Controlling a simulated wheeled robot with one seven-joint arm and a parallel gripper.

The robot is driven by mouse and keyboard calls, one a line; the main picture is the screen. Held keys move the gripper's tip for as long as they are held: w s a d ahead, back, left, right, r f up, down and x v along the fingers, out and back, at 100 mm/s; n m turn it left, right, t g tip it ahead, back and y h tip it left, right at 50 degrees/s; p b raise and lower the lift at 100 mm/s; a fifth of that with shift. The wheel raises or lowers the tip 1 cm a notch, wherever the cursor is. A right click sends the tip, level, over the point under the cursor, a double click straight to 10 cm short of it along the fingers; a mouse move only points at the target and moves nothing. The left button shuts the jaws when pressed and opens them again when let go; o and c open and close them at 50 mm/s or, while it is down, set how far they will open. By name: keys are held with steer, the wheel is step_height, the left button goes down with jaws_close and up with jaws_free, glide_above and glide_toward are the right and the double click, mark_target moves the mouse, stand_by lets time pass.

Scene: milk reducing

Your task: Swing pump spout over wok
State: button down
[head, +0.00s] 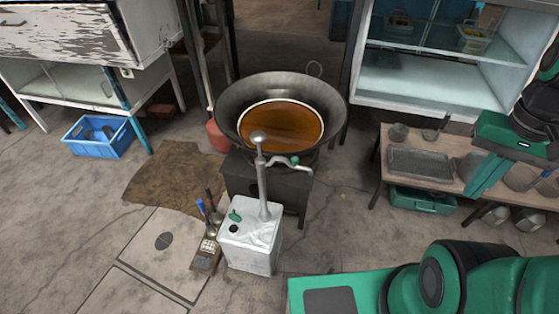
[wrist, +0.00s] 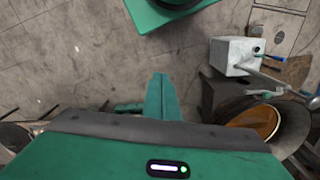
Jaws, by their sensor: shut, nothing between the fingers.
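The dark wok (head: 231,112) holds amber liquid and sits on a dark stove. A grey pump (head: 263,185) with a round top knob rises from a white canister (head: 250,250) in front of the stove. My gripper (head: 472,191) is shut and empty at the right, well apart from the pump. In the wrist view, my gripper's fingers (wrist: 161,88) are together; the canister (wrist: 235,57) and wok (wrist: 293,135) lie to the right.
A low wooden table (head: 378,175) with a grey tray (head: 420,164) stands behind my gripper. A green box (head: 422,201) is under it. Tools on a small stand (head: 205,258) are left of the canister. A blue crate (head: 98,140) is far left. Floor right of the stove is clear.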

stand_by(0.4)
steer(key=c, duration=2)
jaws_free()
steer(key=shift+s+r, duration=0.15)
steer(key=shift+s, duration=0.15)
steer(key=o, duration=0.4)
steer(key=shift+w+a+n, duration=0.1)
steer(key=shift+w+n, duration=0.05)
steer(key=shift+n, duration=0.15)
steer(key=n+t+y, duration=0.3)
steer(key=n, duration=1.3)
glide_toward(296, 159)
steer(key=x, duration=0.9)
steer(key=shift+r, duration=0.1)
jaws_close()
